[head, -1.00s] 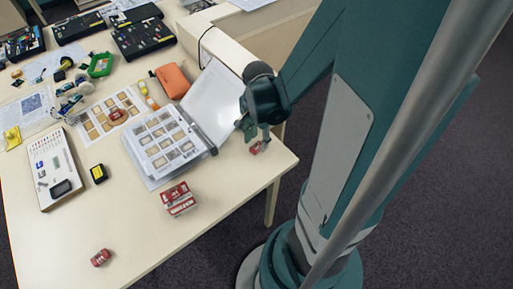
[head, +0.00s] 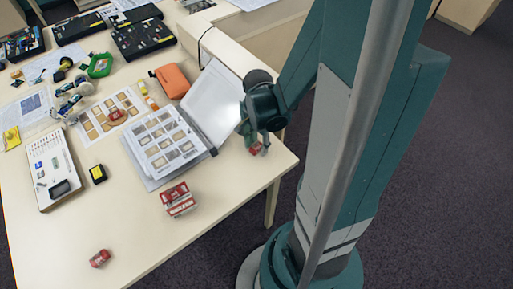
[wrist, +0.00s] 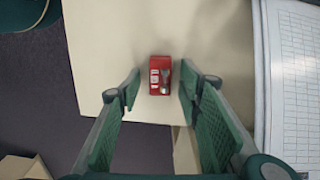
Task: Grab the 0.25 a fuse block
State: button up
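A small red block (wrist: 160,76) with white and silver markings lies on the table near its corner in the wrist view. I cannot read any rating on it. My gripper (wrist: 160,88) is open, its two green fingers on either side of the block with a gap at each side. In the head view my gripper (head: 257,140) is at the table's right corner, partly hiding that red block (head: 255,149). Another red block (head: 100,258) lies near the front edge, and a larger red and white block (head: 178,199) stands in front of the binder.
An open binder (head: 152,180) lies left of my gripper, with an orange case (head: 173,81) behind it. A white component board (head: 43,195) and a yellow-black block (head: 97,173) are at the left. The front of the table (head: 135,225) is mostly clear.

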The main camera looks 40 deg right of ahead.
aim_at(258, 145)
jog(key=shift+c, duration=0.3)
jog(key=c, duration=0.9)
jog(key=shift+r, duration=0.1)
jog(key=shift+r+p, duration=0.8)
jog(key=shift+r, duration=4.1)
